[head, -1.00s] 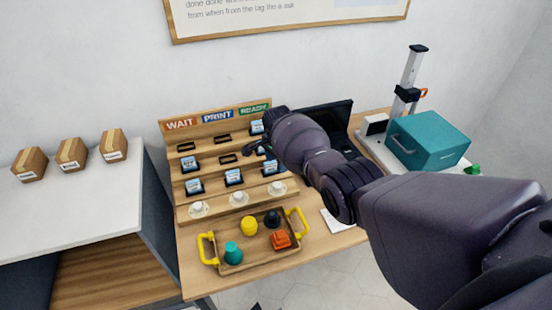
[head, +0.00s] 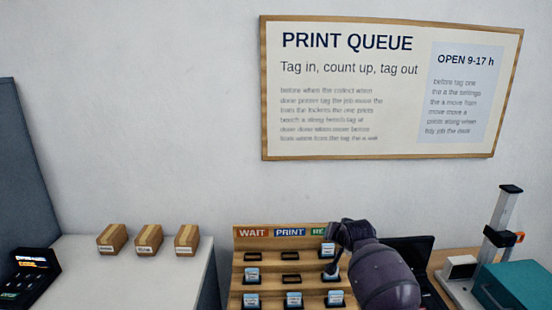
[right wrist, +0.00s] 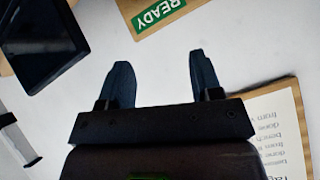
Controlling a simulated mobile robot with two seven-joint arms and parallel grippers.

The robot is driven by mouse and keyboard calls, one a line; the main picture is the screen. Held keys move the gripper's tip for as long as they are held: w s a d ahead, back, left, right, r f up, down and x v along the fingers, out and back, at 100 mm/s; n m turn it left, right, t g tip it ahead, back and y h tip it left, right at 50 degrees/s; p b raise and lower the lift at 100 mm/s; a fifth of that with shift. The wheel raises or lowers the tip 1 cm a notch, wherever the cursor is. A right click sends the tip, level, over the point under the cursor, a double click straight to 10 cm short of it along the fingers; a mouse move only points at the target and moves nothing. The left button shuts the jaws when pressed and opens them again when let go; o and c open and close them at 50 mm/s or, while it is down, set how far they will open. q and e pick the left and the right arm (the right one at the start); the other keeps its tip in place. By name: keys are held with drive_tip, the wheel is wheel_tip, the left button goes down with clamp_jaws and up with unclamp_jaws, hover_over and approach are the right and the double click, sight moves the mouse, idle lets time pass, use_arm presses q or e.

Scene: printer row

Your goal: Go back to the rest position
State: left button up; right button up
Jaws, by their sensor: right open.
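My right gripper (head: 340,262) is in front of the right part of the slotted wooden board (head: 262,262), near its READY column. In the right wrist view its two dark fingers (right wrist: 163,85) are apart with nothing between them. The green READY label (right wrist: 158,12) shows just past the fingertips there. Blue-and-white tags stand in several slots of the board, one of them at the top right (head: 328,249). My left gripper is not in view.
At right are a dark screen (head: 412,252), a printer (head: 497,240) with an upright column and a teal box (head: 517,284). A framed sign (head: 390,88) hangs on the wall.

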drive_tip(key=s+d+f+n, duration=0.1)
drive_tip(key=s+d+f, duration=0.2)
drive_tip(key=s, duration=1.2)
drive_tip(key=s+d+f+n+b, duration=0.1)
drive_tip(key=s+d+f+n, duration=0.1)
drive_tip(key=s+f, duration=0.8)
drive_tip(key=s+d+f+n+t+h+b, duration=0.1)
drive_tip(key=s+d+f, duration=0.3)
drive_tip(key=s, duration=1.8)
wheel_tip(320, 180, down, 2)
drive_tip(key=shift+s+f, duration=0.15)
drive_tip(key=shift+f, duration=0.1)
